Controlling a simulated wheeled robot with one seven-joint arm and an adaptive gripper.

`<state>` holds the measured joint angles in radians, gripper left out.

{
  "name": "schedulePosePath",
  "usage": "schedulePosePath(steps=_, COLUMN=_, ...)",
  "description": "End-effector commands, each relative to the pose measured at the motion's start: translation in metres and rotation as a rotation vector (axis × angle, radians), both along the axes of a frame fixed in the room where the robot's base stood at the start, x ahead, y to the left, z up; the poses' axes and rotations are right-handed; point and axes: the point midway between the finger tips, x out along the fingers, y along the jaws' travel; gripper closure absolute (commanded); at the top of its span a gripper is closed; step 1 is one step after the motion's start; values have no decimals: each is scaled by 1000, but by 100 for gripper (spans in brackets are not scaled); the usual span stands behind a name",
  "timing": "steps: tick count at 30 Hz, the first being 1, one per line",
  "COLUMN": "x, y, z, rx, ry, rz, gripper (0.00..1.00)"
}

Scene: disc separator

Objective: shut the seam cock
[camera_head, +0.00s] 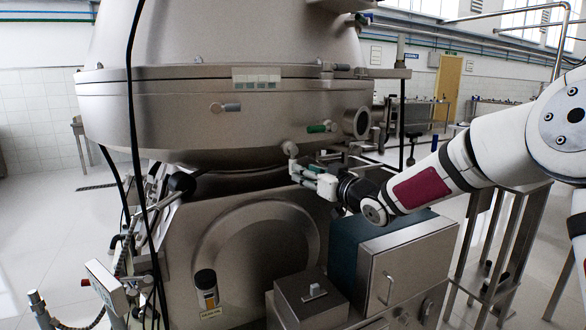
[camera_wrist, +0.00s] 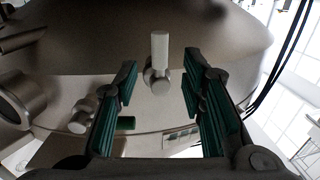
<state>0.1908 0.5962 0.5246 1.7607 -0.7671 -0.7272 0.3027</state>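A small cock with a pale, stubby handle (camera_head: 291,149) sits low on the separator's steel bowl in the head view. No label shows which cock is the seam cock; this one is closest to my gripper (camera_head: 305,174). In the wrist view, which looks upside down against the head view, its pale handle (camera_wrist: 160,50) stands upright in the gap between my fingers (camera_wrist: 163,95). The fingers have green pads and are apart, one on each side. I see no clear contact with the handle. The handle points downward from its round hub in the head view.
A green-handled fitting (camera_head: 318,127) and a round sight glass (camera_head: 356,122) lie just right of the cock. A grey-handled fitting (camera_head: 230,107) is farther left on the bowl. A steel and teal box (camera_head: 412,262) stands below my arm.

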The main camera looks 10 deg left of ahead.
Motion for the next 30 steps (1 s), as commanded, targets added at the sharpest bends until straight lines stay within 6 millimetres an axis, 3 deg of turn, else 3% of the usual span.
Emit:
schedulePosePath(steps=10, x=42, y=40, z=-1, rx=1, ry=1, rz=0, gripper=63)
schedulePosePath(steps=24, x=51, y=48, z=0, rx=-1, ry=1, rz=-1, gripper=63)
schedulePosePath(steps=25, x=51, y=48, z=0, rx=-1, ry=1, rz=-1, gripper=65)
schedulePosePath(steps=30, x=51, y=48, z=0, rx=-1, ry=1, rz=-1, gripper=100)
